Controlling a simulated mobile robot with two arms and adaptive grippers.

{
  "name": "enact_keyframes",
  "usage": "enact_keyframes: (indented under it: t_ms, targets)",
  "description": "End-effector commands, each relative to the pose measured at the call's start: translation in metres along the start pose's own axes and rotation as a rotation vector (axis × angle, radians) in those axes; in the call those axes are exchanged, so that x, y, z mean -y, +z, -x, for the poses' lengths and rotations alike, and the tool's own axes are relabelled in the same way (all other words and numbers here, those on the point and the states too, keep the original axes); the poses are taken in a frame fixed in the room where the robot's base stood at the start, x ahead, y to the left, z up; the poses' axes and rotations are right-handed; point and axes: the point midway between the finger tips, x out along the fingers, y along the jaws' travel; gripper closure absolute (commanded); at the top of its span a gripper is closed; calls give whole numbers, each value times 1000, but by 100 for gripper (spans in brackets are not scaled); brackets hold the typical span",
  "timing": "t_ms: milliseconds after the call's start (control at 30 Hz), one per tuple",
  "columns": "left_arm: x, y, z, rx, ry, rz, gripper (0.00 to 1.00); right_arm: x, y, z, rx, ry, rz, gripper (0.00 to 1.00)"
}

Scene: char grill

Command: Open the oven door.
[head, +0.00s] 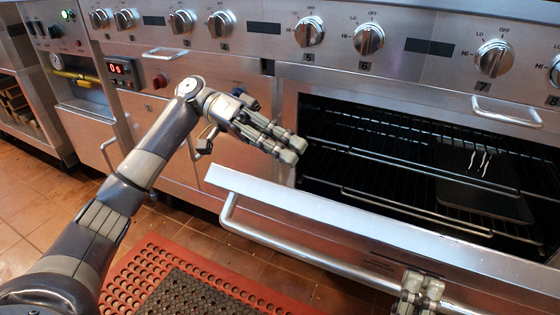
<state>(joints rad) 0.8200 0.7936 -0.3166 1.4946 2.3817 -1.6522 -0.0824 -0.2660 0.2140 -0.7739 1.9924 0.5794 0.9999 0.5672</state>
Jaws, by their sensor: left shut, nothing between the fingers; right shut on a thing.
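The oven door (330,212) is tilted down and out at the top, leaving a wide gap into the dark oven cavity (345,125). Its long bar handle (290,238) runs along the door's front. My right gripper (420,288) is at the bottom of the view, shut on the handle toward its right part; its lower part is cut off by the picture edge. My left gripper (291,150) is shut and empty, in front of the left edge of the oven opening and above the door's top edge. The lower door face is partly out of view.
Wire racks (350,190) and a dark tray (485,190) are inside the oven. A row of knobs (369,38) lines the panel above. Steel cabinets (165,135) stand left. A red perforated mat (160,262) lies on the tiled floor.

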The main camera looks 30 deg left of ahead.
Motion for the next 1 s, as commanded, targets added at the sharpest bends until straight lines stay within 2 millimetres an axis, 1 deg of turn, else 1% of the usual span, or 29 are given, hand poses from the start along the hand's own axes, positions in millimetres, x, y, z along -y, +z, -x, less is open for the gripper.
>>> enact_keyframes:
  t_ms: [33, 200, 367, 733, 1000]
  targets:
    - [1, 8, 0, 0, -4, 5, 100, -1, -1, 0, -1, 2, -1, 100]
    - [1, 23, -4, -1, -3, 2, 100, -1, -1, 0, -1, 2, -1, 100]
    - [0, 28, -6, -1, -2, 1, 100, -1, -1, 0, -1, 2, -1, 100]
    - [0, 30, -6, -1, -3, -3, 100, -1, -1, 0, -1, 2, -1, 100]
    - [-2, 55, -13, 8, -11, -45, 100, -1, -1, -1, -2, 1, 0, 100]
